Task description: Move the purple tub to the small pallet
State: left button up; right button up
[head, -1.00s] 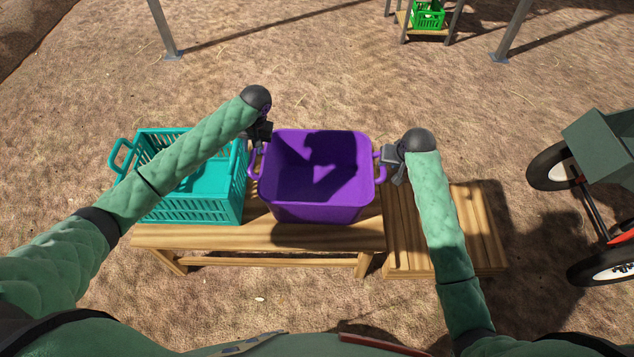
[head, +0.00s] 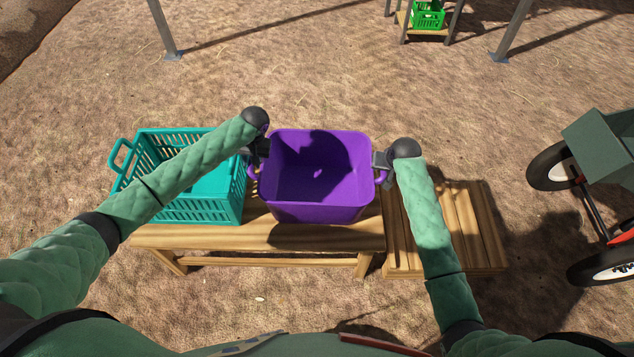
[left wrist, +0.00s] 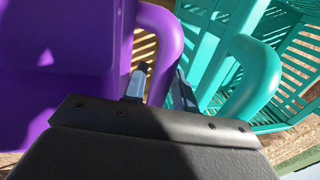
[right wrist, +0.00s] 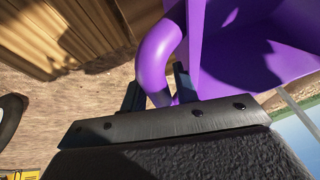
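The purple tub (head: 315,212) stands upright on a wooden bench, empty inside. My left gripper (head: 256,160) is at its left handle; in the left wrist view the open fingers (left wrist: 160,88) stand on either side of the purple handle (left wrist: 168,50), with a gap on one side. My right gripper (head: 382,168) is at the right handle; in the right wrist view its open fingers (right wrist: 158,92) straddle that handle (right wrist: 160,55). The small slatted wooden pallet (head: 455,235) lies right of the bench, bare, partly hidden by my right arm.
A teal crate (head: 195,212) sits close left of the tub on the bench (head: 260,238), partly under my left arm. A dark green wheeled cart (head: 600,145) stands at the right. A green crate (head: 428,18) sits on a stand far back.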

pick_arm(q)
grip_shut()
pick_arm(e)
grip_shut()
pick_arm(q)
jog(key=shift+r, duration=0.2)
pick_arm(e)
jog(key=shift+r, duration=0.2)
